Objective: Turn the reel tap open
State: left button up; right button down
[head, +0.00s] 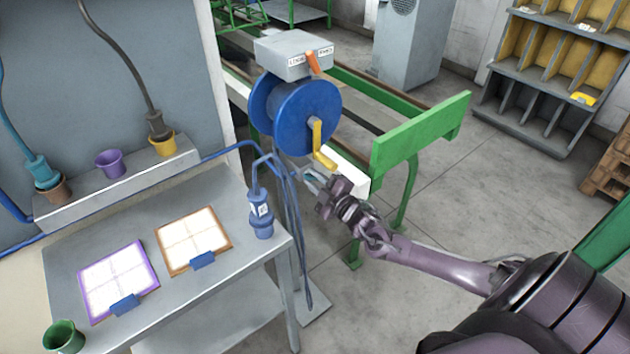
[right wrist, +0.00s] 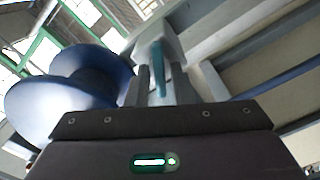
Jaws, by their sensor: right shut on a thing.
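A large blue reel (head: 300,112) with a yellow crank (head: 318,145) stands beyond the metal table, and shows at the left in the right wrist view (right wrist: 70,95). My right gripper (head: 318,188) is below the crank, near the reel's stand. It is shut on a small teal lever (right wrist: 158,66), which looks like the reel tap and stands up between the fingers. The lever sits against a pale grey body; its lower end is hidden by my gripper. In the head view the lever is too small to read its angle. My left gripper is not in view.
Blue hoses hang beside the table edge (head: 270,240). A green frame (head: 420,135) stands right of the reel, close to my right arm. Open floor lies farther right.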

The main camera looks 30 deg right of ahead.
jog(key=n+b, duration=0.1)
jog(key=n, duration=0.5)
jog(key=shift+f, duration=0.2)
jog(key=shift+a+n, duration=0.1)
jog(key=shift+n, duration=0.3)
jog(key=c, duration=1.5)
grip_release()
jog(key=s, duration=0.8)
jog(key=shift+d+b, duration=0.3)
jog(key=shift+b, duration=0.05)
jog(key=shift+w, duration=0.1)
